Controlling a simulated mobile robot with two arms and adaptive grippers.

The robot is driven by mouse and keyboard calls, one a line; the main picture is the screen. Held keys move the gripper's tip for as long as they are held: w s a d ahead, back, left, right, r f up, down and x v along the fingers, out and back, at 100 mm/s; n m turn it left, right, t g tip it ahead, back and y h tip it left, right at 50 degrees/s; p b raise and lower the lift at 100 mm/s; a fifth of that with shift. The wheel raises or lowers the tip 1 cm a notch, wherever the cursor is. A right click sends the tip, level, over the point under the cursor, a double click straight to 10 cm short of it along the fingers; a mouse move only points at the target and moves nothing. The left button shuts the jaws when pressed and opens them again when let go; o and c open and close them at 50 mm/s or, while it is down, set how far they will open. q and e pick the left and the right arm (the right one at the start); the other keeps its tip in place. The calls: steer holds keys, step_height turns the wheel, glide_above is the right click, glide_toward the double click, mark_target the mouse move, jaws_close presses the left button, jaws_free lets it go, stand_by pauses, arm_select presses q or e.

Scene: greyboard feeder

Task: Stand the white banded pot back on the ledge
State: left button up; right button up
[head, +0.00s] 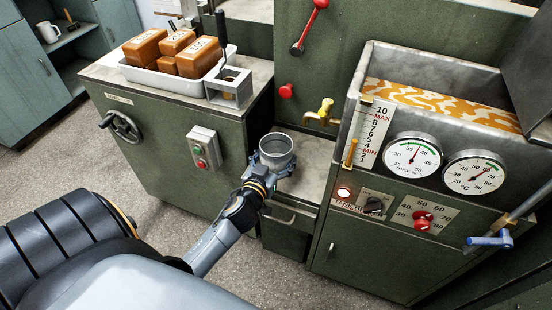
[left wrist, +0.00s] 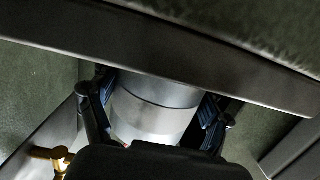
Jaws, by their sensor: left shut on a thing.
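The white banded pot (head: 277,148) is a pale, open-topped cylinder, upright in the head view. My left gripper (head: 274,163) is shut around its side. In the left wrist view the pot (left wrist: 155,110) sits between both fingers, with a thin dark band line around it. A dark bar (left wrist: 200,62) hides one end of it there. The ledge (head: 312,152) is the pale surface between the two green cabinets. The pot overlaps its left front part in the head view; I cannot tell whether it touches the ledge. My right gripper is not in view.
A brass tap (head: 320,113) juts out above the ledge. The tank with gauges (head: 412,158) stands to the right. On the left cabinet are a white tray (head: 150,76) of brown blocks and a grey metal frame (head: 229,88). The ledge right of the pot looks clear.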

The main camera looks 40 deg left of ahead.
arm_select(q)
steer(key=o, duration=1.5)
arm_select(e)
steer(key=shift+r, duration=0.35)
arm_select(q)
steer(key=shift+r, duration=0.1)
steer(key=v, duration=1.2)
steer(key=s+d+f+m+g+h, duration=0.1)
steer(key=s+d+f+g, duration=0.2)
steer(key=s+f+g, duration=0.1)
steer(key=s+d+f+m+g+h, duration=0.1)
steer(key=s+d+f+m+g, duration=0.1)
steer(key=s+d+f+g, duration=0.2)
steer(key=s+d+f+m+g+h, duration=0.1)
steer(key=s+d+f+g+h, duration=0.1)
steer(key=f, duration=0.6)
steer(key=shift+s+d+m+g+p, duration=0.4)
steer(key=shift+s+d+g, duration=0.5)
steer(key=shift+g, duration=0.4)
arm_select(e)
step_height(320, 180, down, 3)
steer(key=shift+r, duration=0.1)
